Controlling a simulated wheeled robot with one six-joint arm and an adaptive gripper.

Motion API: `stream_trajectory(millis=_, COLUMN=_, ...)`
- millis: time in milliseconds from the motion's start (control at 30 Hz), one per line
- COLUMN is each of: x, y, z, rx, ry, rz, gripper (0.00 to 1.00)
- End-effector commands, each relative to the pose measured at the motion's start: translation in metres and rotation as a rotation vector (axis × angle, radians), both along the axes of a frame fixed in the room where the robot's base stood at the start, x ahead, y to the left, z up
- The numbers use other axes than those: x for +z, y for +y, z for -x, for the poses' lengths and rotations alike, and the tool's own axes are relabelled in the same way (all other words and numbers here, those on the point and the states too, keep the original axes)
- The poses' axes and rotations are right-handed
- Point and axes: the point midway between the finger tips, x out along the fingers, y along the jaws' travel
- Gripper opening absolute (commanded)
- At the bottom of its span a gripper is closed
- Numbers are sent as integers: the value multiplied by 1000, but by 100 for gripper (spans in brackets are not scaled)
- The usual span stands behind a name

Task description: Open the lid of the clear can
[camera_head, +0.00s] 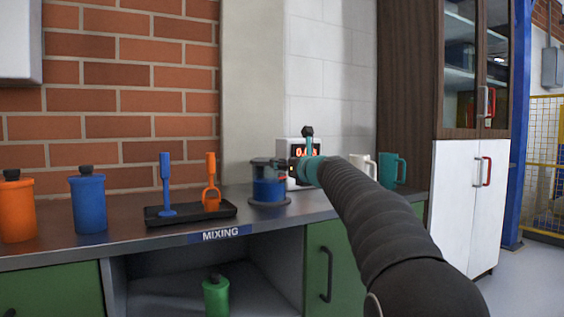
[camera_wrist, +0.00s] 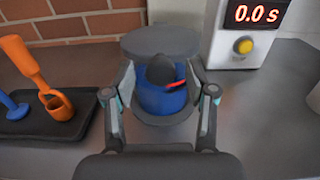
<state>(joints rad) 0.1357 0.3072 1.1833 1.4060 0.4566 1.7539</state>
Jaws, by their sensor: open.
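The clear can (camera_head: 268,189) stands upright on the bench, with blue contents and a dark grey lid. In the wrist view the blue of the can (camera_wrist: 150,101) shows below its round grey lid (camera_wrist: 160,40), which appears closed. A dark rounded knob or latch with a red strip (camera_wrist: 160,70) shows at the front of the can. My gripper (camera_wrist: 160,75) is open, with one finger on each side of this dark part. I cannot tell whether the fingers touch the can. In the head view my arm comes from the right and partly hides the gripper.
A white timer (camera_wrist: 243,30) reading 0.0 s stands behind right of the can. A black tray (camera_head: 225,211) with blue and orange tools lies left. Blue (camera_head: 88,205) and orange (camera_head: 16,208) canisters stand farther left; white and teal mugs (camera_head: 392,169) stand right.

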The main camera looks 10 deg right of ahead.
Motion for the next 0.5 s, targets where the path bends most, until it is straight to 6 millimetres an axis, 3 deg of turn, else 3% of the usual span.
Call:
stream_trajectory(millis=200, x=0, y=6, z=-18, rx=0, ry=0, rz=1, gripper=56)
stream_trajectory(millis=500, x=0, y=7, z=-21, rx=0, ry=0, rz=0, gripper=56)
